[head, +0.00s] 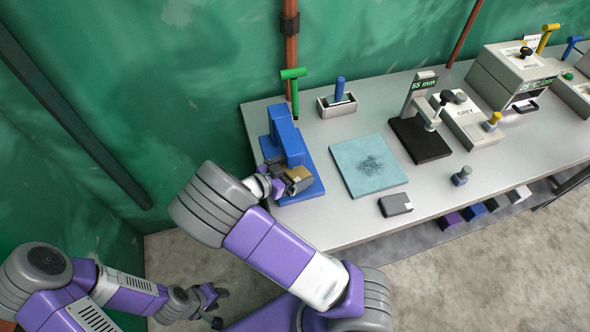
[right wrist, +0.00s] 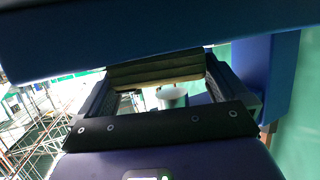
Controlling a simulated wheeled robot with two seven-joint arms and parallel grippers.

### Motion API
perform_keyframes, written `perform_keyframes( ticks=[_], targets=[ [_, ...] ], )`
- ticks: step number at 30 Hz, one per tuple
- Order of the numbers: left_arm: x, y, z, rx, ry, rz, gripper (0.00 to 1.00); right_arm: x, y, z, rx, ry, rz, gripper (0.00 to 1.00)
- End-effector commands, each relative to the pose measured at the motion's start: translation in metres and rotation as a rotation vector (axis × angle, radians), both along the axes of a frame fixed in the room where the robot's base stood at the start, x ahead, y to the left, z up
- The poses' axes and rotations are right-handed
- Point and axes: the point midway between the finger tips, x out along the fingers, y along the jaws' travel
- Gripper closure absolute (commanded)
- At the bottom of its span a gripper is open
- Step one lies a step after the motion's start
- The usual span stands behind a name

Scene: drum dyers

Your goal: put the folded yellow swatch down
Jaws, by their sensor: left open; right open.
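The folded yellow swatch (head: 299,173) is a small layered block, dull yellow on top, at the blue press-like stand (head: 288,135) at the table's left end. In the right wrist view, the swatch (right wrist: 155,70) shows its stacked layers between my right gripper's fingers (right wrist: 158,88). My right gripper (head: 290,182) is open around the swatch, low over the stand's blue base. Whether a finger touches the swatch, and what bears it from below, I cannot tell. My left gripper (head: 213,303) is open and empty, off the table over the floor at lower left.
The stand has a green-handled lever (head: 293,88). A light-blue mat (head: 360,180) with a dark patch lies to the right, near a small grey block (head: 395,205). A black-based gauge (head: 420,138) and grey machines (head: 510,80) stand further right. The table front (head: 340,220) is clear.

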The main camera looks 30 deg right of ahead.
Motion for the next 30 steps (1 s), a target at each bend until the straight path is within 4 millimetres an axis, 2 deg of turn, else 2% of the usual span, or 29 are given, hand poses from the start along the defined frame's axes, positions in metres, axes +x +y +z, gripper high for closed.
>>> perform_keyframes(
  ticks=[9, 15, 21, 30],
  targets=[
    [0.000, 0.000, 0.013, 0.000, 0.000, 0.000, 0.57, -0.009, 0.062, 0.024, 0.003, -0.002, 0.004, 0.00],
    [0.000, 0.000, 0.017, 0.000, 0.000, 0.000, 0.57, -0.014, 0.093, 0.035, 0.002, 0.000, 0.003, 0.00],
    [0.000, 0.000, 0.019, 0.000, 0.000, 0.000, 0.57, -0.017, 0.106, 0.039, 0.000, 0.001, 0.001, 0.00],
    [0.000, 0.000, 0.018, 0.000, 0.000, 0.000, 0.57, -0.017, 0.106, 0.039, 0.000, 0.001, 0.001, 0.00]
  ],
)
